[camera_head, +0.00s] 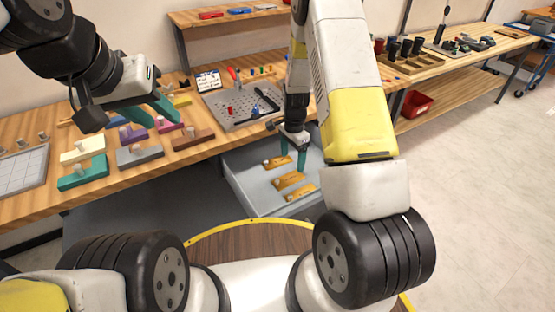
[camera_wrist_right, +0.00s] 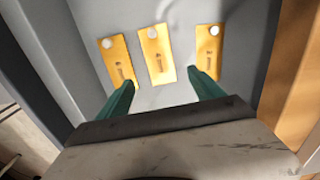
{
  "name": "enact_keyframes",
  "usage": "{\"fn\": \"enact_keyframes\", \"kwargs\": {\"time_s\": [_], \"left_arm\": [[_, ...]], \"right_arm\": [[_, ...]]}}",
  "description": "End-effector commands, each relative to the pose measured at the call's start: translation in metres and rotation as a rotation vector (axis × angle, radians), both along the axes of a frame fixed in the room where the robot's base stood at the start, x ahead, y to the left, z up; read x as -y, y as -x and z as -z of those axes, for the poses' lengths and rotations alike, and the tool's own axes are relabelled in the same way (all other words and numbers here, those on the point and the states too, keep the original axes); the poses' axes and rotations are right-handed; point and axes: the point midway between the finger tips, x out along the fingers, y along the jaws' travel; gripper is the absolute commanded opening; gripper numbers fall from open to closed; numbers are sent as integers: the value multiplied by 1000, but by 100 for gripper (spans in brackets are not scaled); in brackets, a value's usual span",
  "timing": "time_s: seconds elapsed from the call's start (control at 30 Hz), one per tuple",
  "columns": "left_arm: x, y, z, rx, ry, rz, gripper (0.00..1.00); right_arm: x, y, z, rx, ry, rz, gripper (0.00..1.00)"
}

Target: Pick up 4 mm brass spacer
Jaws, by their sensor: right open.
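Three brass-coloured plates, each with a pale round knob at one end and a small dark mark, lie in a grey drawer or tray (camera_wrist_right: 180,18). In the right wrist view they are a left plate (camera_wrist_right: 122,70), a middle plate (camera_wrist_right: 157,62) and a right plate (camera_wrist_right: 206,60). The marks are too small to read, so I cannot tell which is 4 mm. My right gripper (camera_wrist_right: 161,82) is open and empty, its green fingers pointing at the plates, with the middle plate between the fingertips in the picture. My left gripper (camera_head: 166,119) is open above the workbench.
The workbench (camera_head: 130,172) holds several coloured blocks with knobs, including a teal block (camera_head: 83,176), and a perforated grey plate (camera_head: 232,112) with tools. The drawer's side walls stand close around the right gripper. A red bin (camera_head: 416,104) sits on a lower shelf.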

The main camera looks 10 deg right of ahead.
Motion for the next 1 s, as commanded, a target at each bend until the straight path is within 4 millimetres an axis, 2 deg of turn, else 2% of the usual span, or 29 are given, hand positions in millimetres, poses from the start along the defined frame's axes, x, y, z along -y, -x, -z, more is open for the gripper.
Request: {"fn": "enact_keyframes", "kwargs": {"time_s": [0.53, 0.67, 0.87, 1.0], "left_arm": [[0, 0, 0, 0, 0, 0, 36], [0, 0, 0, 0, 0, 0, 36], [0, 0, 0, 0, 0, 0, 36], [0, 0, 0, 0, 0, 0, 36]], "right_arm": [[0, -1, 69, -3, 0, 1, 76], [0, -1, 77, -2, 0, 1, 76], [0, -1, 77, -1, 0, 1, 76], [0, -1, 77, -1, 0, 1, 51]]}}
